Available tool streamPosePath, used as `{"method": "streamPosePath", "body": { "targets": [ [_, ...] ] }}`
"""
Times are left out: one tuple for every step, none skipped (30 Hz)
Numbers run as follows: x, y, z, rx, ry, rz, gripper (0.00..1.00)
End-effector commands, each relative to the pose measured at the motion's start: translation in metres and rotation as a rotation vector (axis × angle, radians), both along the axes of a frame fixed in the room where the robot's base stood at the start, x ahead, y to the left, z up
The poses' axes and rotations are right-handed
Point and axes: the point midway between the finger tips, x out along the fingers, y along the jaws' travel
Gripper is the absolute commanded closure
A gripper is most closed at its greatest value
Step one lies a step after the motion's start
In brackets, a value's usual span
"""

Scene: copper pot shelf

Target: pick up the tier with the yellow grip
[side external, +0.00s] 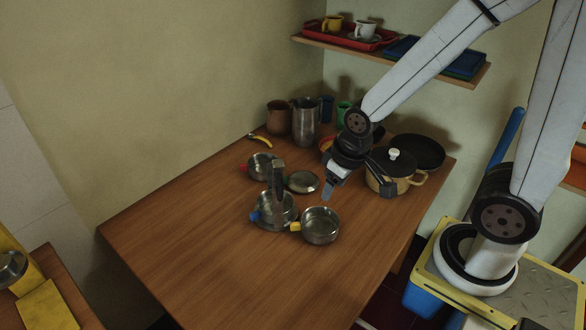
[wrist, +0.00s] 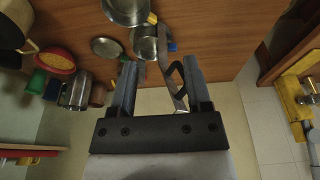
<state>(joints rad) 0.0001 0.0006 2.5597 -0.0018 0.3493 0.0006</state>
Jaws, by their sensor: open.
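The tier with the yellow grip is a round, shallow steel pan (side external: 320,226) on the table, its yellow grip (side external: 295,227) pointing left. In the wrist view the pan (wrist: 124,10) is at the top edge, with its grip (wrist: 152,18). A steel tier with a blue grip (side external: 254,216) sits left of it, with an upright dark carrier handle (side external: 278,182). A tier with a red grip (side external: 244,168) stands farther back. A round steel lid (side external: 302,182) lies near them. My gripper (side external: 327,193) is open and empty, above the table behind the yellow-grip tier.
A lidded pot (side external: 382,184) and a black pan (side external: 418,152) stand at the back right. A shelf (side external: 440,73) hangs above. The table's front left is clear.

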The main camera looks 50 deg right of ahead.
Motion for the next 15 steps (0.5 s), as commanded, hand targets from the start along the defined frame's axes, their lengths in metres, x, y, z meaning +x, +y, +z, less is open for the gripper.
{"method": "streamPosePath", "body": {
  "targets": [
    [0.001, -0.001, 0.0, -0.002, -0.001, 0.001, 0.37],
    [0.002, -0.001, -0.001, -0.005, -0.002, 0.002, 0.37],
    [0.003, -0.003, -0.001, -0.009, -0.005, 0.005, 0.37],
    [0.005, -0.004, -0.002, -0.014, -0.007, 0.009, 0.37],
    [0.006, -0.005, -0.003, -0.02, -0.009, 0.013, 0.37],
    [0.009, -0.008, -0.004, -0.029, -0.011, 0.02, 0.37],
    [0.011, -0.01, -0.005, -0.037, -0.015, 0.026, 0.37],
    [0.014, -0.012, -0.007, -0.046, -0.02, 0.033, 0.37],
    [0.018, -0.015, -0.009, -0.059, -0.025, 0.045, 0.37],
    [0.022, -0.018, -0.01, -0.069, -0.031, 0.054, 0.37],
    [0.026, -0.021, -0.012, -0.08, -0.036, 0.063, 0.37],
    [0.031, -0.025, -0.015, -0.094, -0.044, 0.081, 0.37],
    [0.035, -0.028, -0.018, -0.105, -0.051, 0.094, 0.37],
    [0.04, -0.031, -0.02, -0.115, -0.058, 0.108, 0.37],
    [0.045, -0.035, -0.023, -0.128, -0.067, 0.127, 0.37]
  ]
}}
